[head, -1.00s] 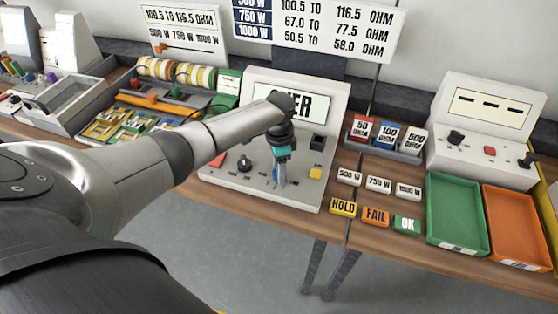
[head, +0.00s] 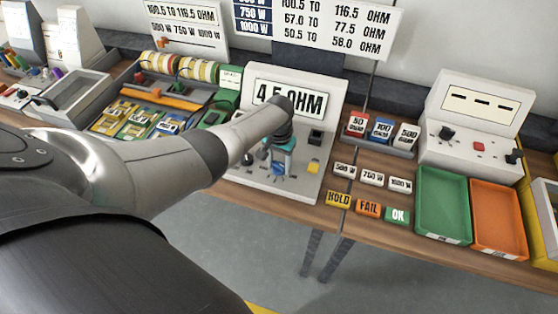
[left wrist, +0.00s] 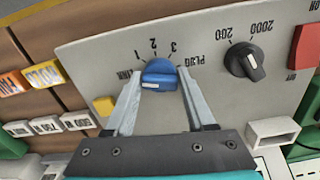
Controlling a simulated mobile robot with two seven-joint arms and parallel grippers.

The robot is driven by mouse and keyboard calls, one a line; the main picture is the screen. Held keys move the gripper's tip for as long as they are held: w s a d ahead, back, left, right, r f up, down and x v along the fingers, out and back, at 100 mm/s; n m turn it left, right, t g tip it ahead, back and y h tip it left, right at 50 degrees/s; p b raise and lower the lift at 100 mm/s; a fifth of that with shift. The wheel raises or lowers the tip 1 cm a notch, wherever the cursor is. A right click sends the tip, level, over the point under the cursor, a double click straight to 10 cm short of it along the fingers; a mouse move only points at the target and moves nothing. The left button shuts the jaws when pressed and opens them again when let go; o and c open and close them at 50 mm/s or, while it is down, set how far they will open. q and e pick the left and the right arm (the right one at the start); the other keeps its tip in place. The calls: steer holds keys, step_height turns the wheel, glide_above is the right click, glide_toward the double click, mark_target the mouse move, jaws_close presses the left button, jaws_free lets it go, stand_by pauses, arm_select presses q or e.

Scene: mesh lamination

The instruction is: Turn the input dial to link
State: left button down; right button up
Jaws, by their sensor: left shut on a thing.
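The blue input dial (left wrist: 160,76) sits on the grey meter panel, with the marks 1, 2, 3 and PLUG around it and a mark at the left that looks like LINK. A pale line shows on the dial; which mark it points at is hard to tell. My left gripper (left wrist: 159,88) is shut on the dial, one finger on each side. In the head view the gripper (head: 278,168) reaches down onto the front of the meter (head: 240,179), and the dial is small and partly covered. The meter display (head: 288,99) reads 4.5 OHM. My right gripper is not in view.
On the panel are a black range knob (left wrist: 244,62) marked 200 and 2000, a red button (left wrist: 308,47) and a yellow button (left wrist: 104,105). Right of the meter are small label blocks (head: 368,207), a green tray (head: 419,231) and an orange tray (head: 489,243).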

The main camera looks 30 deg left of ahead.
mark_target(279, 164)
arm_select(q)
steer(key=shift+n, duration=0.6)
steer(key=shift+w, duration=0.1)
steer(key=shift+c, duration=1.5)
jaws_free()
step_height(279, 164, up, 6)
steer(key=p, duration=0.3)
steer(key=shift+f, duration=0.25)
step_height(279, 164, up, 10)
steer(key=p, duration=0.2)
steer(key=shift+f, duration=0.1)
